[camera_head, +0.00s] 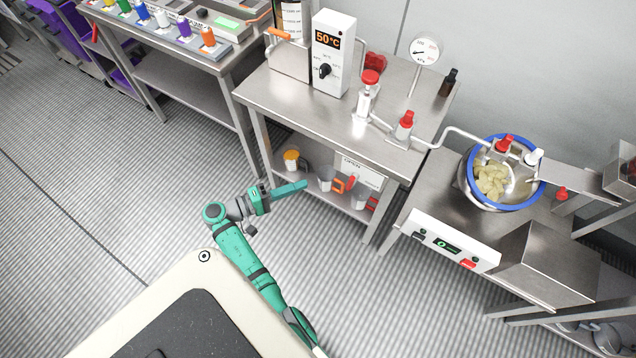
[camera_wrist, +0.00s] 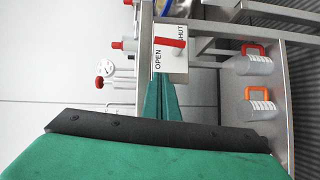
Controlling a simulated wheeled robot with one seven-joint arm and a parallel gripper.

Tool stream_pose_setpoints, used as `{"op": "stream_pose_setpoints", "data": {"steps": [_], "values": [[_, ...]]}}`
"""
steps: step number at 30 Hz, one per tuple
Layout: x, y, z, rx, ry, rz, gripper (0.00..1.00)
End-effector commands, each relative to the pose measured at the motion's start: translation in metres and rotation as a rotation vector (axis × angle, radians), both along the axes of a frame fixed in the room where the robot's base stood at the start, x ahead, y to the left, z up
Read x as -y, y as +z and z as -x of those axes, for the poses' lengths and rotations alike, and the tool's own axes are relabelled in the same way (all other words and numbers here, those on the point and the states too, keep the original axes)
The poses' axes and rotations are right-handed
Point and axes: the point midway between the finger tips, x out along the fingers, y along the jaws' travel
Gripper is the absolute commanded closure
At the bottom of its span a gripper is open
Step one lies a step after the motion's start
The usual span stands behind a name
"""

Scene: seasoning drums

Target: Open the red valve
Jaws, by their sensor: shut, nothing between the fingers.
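The red valve lever (camera_head: 350,183) sits on a white panel (camera_head: 362,172) marked OPEN, at the front of the middle steel table, below its top. In the wrist view the lever (camera_wrist: 171,42) lies across the white panel (camera_wrist: 170,63), which carries the words OPEN and SHUT; the picture is turned sideways. My gripper (camera_head: 304,185) is green, shut and empty, left of the panel and apart from it in the head view. In the wrist view my closed fingers (camera_wrist: 165,90) point at the panel, their tips just below it in the picture.
Red-capped fittings (camera_head: 404,125) and a gauge (camera_head: 425,50) are on the table above. A blue-rimmed bowl (camera_head: 468,178) stands to the right. The floor in front is clear.

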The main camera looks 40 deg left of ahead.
Motion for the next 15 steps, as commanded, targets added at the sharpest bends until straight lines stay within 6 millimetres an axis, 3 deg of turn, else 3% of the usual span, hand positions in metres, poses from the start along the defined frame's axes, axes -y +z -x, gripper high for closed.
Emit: {"op": "stream_pose_setpoints", "data": {"steps": [15], "values": [[0.033, -0.006, -0.085, -0.004, -0.005, 0.0, 1.0]]}}
